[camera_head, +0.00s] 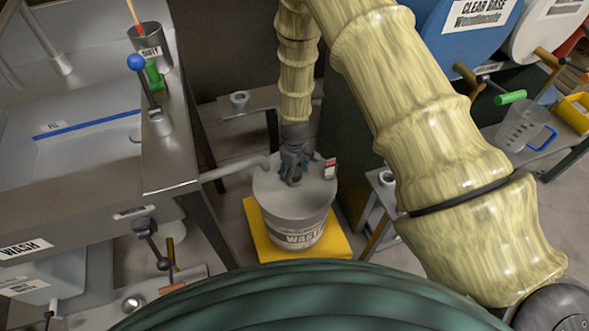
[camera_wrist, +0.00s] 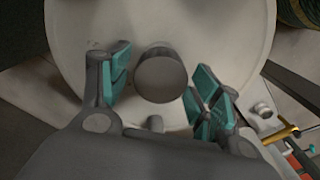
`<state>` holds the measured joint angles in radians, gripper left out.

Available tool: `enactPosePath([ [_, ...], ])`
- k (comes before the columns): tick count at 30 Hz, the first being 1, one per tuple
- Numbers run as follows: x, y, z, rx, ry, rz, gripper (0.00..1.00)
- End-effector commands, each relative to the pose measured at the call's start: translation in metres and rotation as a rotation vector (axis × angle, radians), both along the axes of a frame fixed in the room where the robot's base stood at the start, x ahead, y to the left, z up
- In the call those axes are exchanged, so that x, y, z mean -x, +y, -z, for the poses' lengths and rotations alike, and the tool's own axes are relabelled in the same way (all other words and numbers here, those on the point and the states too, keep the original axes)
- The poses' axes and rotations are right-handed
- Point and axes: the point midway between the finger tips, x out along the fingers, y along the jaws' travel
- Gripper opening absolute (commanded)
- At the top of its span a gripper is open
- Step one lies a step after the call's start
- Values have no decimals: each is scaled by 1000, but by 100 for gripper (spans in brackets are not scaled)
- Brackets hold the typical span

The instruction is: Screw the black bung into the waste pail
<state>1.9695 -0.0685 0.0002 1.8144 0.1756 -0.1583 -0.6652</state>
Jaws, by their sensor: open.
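The waste pail (camera_head: 290,222) is a grey drum with a pale lid, marked with a label reading "WAST…", and stands on a yellow base. In the wrist view its pale round lid (camera_wrist: 225,30) fills the upper part. The bung (camera_wrist: 162,74), a dark round-topped plug, shows on the lid between my fingers. My gripper (camera_wrist: 160,85) is open, with teal pads on either side of the bung and visible gaps to both. In the head view my gripper (camera_head: 292,176) points down over the lid and hides the bung. How deep the bung sits cannot be told.
A grey pipe (camera_head: 235,170) reaches the pail's left side from the sink bench. A small red and white tag (camera_head: 330,168) is at the lid's right. The yellow base (camera_head: 335,245) surrounds the pail's foot. A metal stand (camera_head: 375,215) is close on the right.

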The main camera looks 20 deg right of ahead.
Motion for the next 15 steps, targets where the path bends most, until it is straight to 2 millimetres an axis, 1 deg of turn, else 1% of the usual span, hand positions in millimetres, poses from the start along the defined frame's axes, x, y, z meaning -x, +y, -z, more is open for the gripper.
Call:
enactPosePath([
  [3,0,0,-2,0,0,-129,63],
  [7,0,1,-1,0,-2,-226,63],
  [15,0,1,0,0,-2,-251,63],
])
